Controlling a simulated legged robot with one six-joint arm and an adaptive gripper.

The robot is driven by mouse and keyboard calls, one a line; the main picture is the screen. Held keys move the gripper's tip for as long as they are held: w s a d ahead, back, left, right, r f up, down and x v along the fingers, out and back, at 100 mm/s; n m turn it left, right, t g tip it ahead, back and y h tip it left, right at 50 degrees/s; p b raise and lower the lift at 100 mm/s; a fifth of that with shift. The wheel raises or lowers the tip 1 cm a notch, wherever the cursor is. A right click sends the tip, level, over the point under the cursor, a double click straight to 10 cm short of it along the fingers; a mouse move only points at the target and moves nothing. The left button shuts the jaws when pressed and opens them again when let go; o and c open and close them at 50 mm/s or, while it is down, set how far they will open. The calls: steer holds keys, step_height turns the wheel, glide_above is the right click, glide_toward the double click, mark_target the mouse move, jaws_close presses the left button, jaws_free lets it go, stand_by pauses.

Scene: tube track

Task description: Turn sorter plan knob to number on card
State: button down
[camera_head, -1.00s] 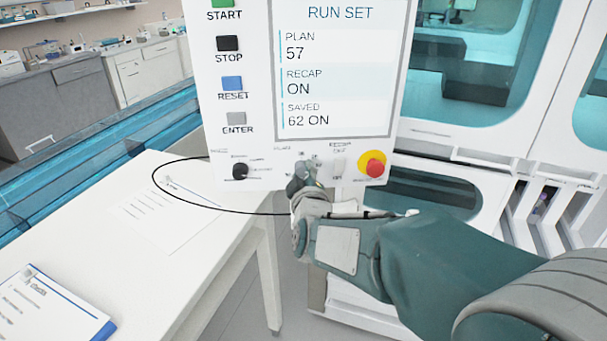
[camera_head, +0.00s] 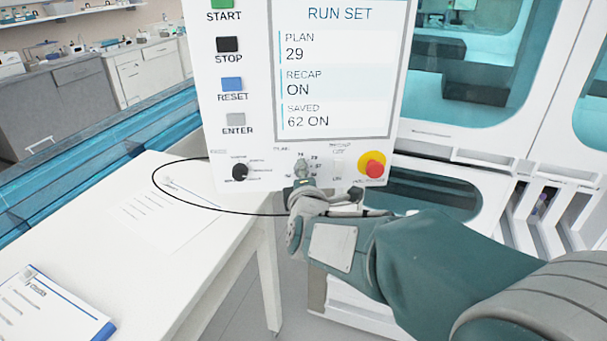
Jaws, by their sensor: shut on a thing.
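The sorter panel's screen (camera_head: 334,75) reads RUN SET, PLAN 29, RECAP ON, SAVED 62 ON. The plan knob (camera_head: 301,168) is below the screen, with small numbers around it that are hard to read. My gripper (camera_head: 301,184) is at the knob and shut on it; the fingers hide the knob's lower part. A printed card or sheet (camera_head: 160,222) lies on the white table, its text too small to read. Another sheet on a blue-edged board (camera_head: 45,308) lies at the near left, also unreadable.
A black knob (camera_head: 239,172) is left of the plan knob. A red emergency button (camera_head: 374,168) on a yellow base is to the right. START, STOP (camera_head: 229,44), RESET and ENTER buttons line the panel's left side. A thin black cable loops over the white table (camera_head: 225,240).

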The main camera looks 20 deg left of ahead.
steer(key=shift+a+f+n, duration=0.1)
steer(key=shift+f+n, duration=0.15)
steer(key=shift+n, duration=0.25)
steer(key=c, duration=0.6)
jaws_free()
steer(key=shift+s, duration=0.1)
steer(key=o, duration=0.3)
steer(key=shift+a, duration=0.2)
steer(key=shift+d+r, duration=0.1)
steer(key=v, duration=1.1)
steer(key=shift+s, duration=0.4)
